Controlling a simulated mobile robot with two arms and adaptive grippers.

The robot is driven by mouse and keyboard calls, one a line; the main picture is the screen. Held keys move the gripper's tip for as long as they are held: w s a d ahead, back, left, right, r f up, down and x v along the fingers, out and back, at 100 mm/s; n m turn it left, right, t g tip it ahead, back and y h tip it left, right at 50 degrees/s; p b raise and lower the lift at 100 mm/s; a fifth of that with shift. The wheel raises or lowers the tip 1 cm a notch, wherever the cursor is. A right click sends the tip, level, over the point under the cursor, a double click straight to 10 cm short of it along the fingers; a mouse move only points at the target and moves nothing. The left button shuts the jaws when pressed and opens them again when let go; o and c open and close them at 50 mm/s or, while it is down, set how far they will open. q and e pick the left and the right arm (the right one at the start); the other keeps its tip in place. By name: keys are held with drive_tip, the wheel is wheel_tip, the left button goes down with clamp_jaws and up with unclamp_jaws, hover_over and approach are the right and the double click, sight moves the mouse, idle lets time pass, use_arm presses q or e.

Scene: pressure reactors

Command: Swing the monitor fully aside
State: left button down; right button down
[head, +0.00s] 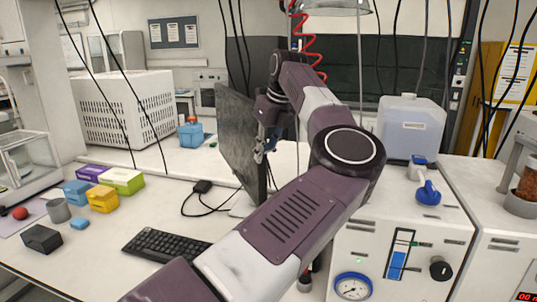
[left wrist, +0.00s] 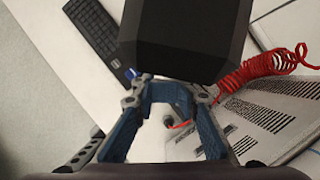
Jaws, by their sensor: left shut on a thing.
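The monitor (head: 237,130) is a thin dark grey panel, seen at a steep angle over the middle of the bench in the head view. My left gripper (head: 266,142) is at its right side, shut on the monitor. In the left wrist view, the blue-padded fingers of my left gripper (left wrist: 170,88) reach up to a dark block, the monitor (left wrist: 185,38). My left forearm hides the monitor's lower right side and its mount. My right gripper is not in view.
A black keyboard (head: 165,246) lies in front of the monitor, with a black cable adapter (head: 202,187) behind it. Colored boxes (head: 122,180) stand at left. A white reactor cabinet (head: 400,245) with a gauge and a clear jug (head: 411,125) stand right. A red coiled hose (head: 307,40) hangs above.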

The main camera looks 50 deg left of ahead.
use_arm(q)
drive_tip(key=shift+a+r, duration=0.35)
drive_tip(key=shift+a, duration=0.2)
drive_tip(key=c, duration=2.2)
unclamp_jaws()
drive_tip(key=o, duration=0.5)
drive_tip(key=shift+w+a+f, duration=0.1)
drive_tip(key=shift+a+f, duration=0.05)
drive_tip(key=shift+f, duration=0.05)
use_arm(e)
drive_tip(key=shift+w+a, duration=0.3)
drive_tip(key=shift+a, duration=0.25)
use_arm(q)
drive_tip(key=shift+r, duration=0.1)
drive_tip(key=v, duration=0.5)
drive_tip(key=d+v, duration=0.1)
drive_tip(key=v, duration=0.5)
drive_tip(key=shift+w+d, duration=0.2)
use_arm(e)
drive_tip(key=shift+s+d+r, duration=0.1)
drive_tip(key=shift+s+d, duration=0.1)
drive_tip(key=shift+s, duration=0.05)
